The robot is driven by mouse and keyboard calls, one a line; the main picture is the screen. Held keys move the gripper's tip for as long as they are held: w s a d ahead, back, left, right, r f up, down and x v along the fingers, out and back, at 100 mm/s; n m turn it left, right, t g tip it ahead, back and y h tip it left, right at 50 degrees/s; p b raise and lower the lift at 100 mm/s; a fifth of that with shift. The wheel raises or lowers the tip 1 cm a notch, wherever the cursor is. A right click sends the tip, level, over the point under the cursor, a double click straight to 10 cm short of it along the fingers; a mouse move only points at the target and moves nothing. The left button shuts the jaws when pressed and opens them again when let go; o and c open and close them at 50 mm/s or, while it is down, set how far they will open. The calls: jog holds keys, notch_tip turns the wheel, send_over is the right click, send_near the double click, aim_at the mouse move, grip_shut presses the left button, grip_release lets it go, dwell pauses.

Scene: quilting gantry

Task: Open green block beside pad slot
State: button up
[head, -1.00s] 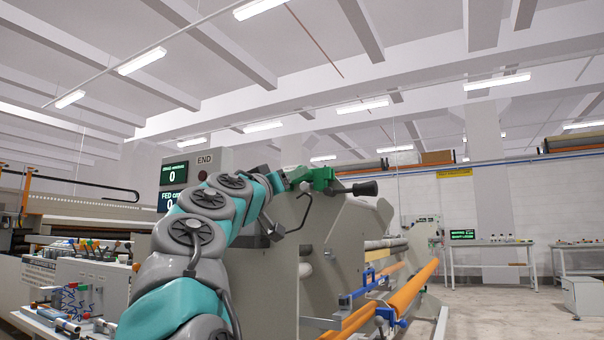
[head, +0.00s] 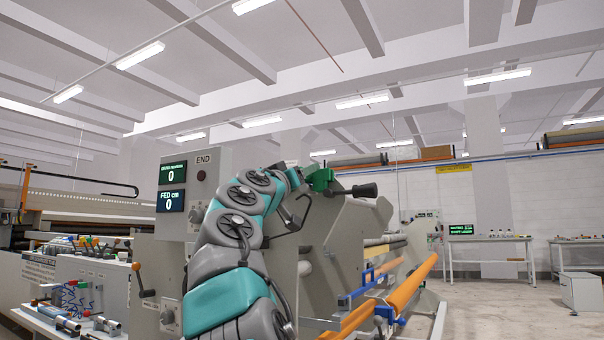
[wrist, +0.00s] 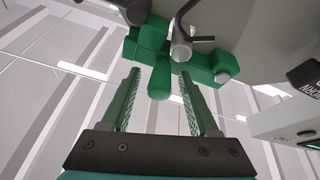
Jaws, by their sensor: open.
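The green block (head: 319,179) is mounted at the top of the grey end plate in the head view, with a dark-knobbed lever (head: 365,190) sticking out to its right. In the wrist view the green block (wrist: 205,66) fills the upper middle, with a rounded green handle (wrist: 160,82) pointing down from it. My gripper (wrist: 160,90) is open, its two green ribbed fingers on either side of the handle's lower end. I cannot tell whether either finger touches it. In the head view my arm mostly hides the gripper. No pad slot can be made out.
A bent dark rod (wrist: 188,20) and a round metal end stand close to the block. The END console (head: 190,180) with two displays stands left of my arm. Orange rollers (head: 408,287) lie right of the plate. Open floor extends at the far right.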

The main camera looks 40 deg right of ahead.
grip_shut()
dwell(0.3)
dwell(1.0)
